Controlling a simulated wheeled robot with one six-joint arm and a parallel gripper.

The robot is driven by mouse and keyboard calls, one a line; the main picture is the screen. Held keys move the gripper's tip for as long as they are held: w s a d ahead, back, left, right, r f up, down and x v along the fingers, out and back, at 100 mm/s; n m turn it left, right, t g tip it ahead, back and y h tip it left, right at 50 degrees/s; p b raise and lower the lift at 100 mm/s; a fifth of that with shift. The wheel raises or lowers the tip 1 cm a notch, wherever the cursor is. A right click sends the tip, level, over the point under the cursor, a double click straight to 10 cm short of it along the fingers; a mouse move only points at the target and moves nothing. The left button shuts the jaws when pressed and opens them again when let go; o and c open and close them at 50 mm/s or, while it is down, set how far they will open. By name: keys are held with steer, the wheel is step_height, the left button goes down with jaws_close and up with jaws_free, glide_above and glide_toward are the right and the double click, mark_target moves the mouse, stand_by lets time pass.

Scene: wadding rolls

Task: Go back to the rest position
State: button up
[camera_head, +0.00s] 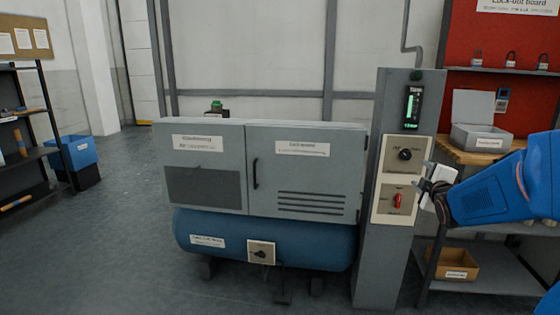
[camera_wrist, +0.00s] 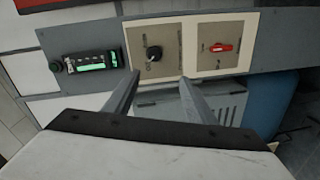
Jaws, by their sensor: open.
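My gripper (camera_head: 424,176) is at the right of the head view, in front of the grey control column (camera_head: 384,252). In the wrist view its two fingers (camera_wrist: 158,86) stand apart with nothing between them. They point toward a beige panel with a black rotary knob (camera_head: 405,154), which also shows in the wrist view (camera_wrist: 154,52). Beside that panel is another with a red switch handle (camera_head: 398,200), seen in the wrist view too (camera_wrist: 222,48). I cannot tell whether the fingers touch the column.
A grey compressor cabinet (camera_head: 218,180) on a blue tank (camera_head: 300,246) stands left of the column. A shelf unit with a grey box (camera_head: 480,138) and a cardboard box (camera_head: 456,264) stands at the right, near my arm. Open floor (camera_head: 110,225) lies at the left.

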steer(key=s+a+f+m+g+y, duration=0.1)
steer(key=s+a+f+m+g, duration=0.2)
steer(key=s+a, duration=0.4)
steer(key=s+a+f+m+g+y, duration=0.2)
steer(key=s+a, duration=0.6)
steer(key=s, duration=0.9)
steer(key=s+a+f+m+g+y, duration=0.1)
steer(key=s+a+f+m+g, duration=0.5)
steer(key=s, duration=0.6)
step_height(320, 180, down, 3)
steer(key=shift+s+a+r+m, duration=0.2)
steer(key=shift+a+m, duration=0.4)
steer(key=shift+a, duration=0.5)
